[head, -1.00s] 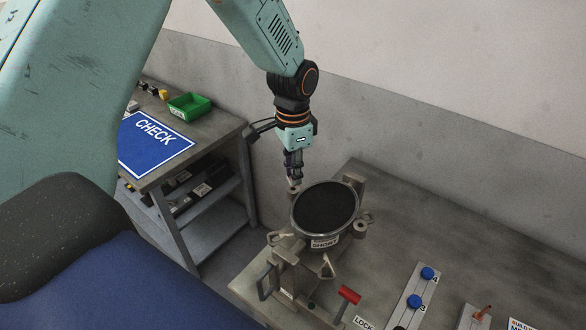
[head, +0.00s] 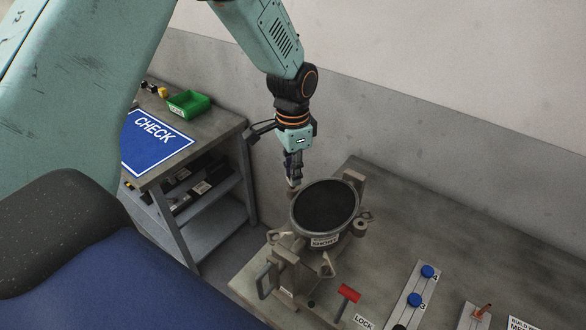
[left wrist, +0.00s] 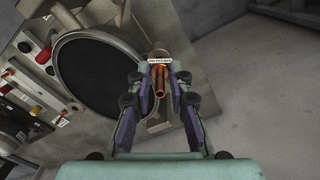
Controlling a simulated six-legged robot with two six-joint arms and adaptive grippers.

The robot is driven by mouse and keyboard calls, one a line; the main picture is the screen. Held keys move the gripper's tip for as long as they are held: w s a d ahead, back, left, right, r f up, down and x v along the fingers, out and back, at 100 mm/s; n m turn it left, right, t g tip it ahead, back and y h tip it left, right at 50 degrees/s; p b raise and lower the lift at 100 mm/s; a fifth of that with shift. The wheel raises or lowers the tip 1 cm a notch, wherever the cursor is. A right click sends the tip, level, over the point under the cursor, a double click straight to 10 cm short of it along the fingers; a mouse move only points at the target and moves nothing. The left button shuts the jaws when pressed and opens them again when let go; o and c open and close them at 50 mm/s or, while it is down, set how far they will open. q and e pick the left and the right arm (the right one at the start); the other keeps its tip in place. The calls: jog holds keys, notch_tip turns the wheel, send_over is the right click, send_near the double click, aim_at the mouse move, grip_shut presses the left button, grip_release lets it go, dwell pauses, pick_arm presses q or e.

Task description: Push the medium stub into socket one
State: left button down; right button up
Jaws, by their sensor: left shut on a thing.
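My left gripper (head: 293,182) points down beside the far left rim of the compressor (head: 325,207), a round dark-topped body with a label reading SHORT. In the left wrist view its fingers (left wrist: 160,84) are shut on a copper stub (left wrist: 160,78) with a white label, too small to read surely. The compressor's dark top (left wrist: 98,74) lies just left of the fingers there. The stub's far end is close to the compressor's side; I cannot tell whether it is in a socket. The socket itself is hidden. My right gripper is not in view.
A red-handled clamp (head: 349,293) stands in front of the compressor. A strip with blue knobs (head: 414,300) and a block with a copper piece (head: 482,312) are at right. A green bin (head: 188,104) and blue CHECK mat (head: 153,143) are on the left table. The bench's back right is clear.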

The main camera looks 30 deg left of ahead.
pick_arm(q)
jog(key=shift+f+b, duration=0.35)
jog(key=shift+f, duration=0.4)
jog(key=c, duration=1.1)
grip_release()
jog(key=shift+c, duration=0.2)
notch_tip(320, 180, up, 12)
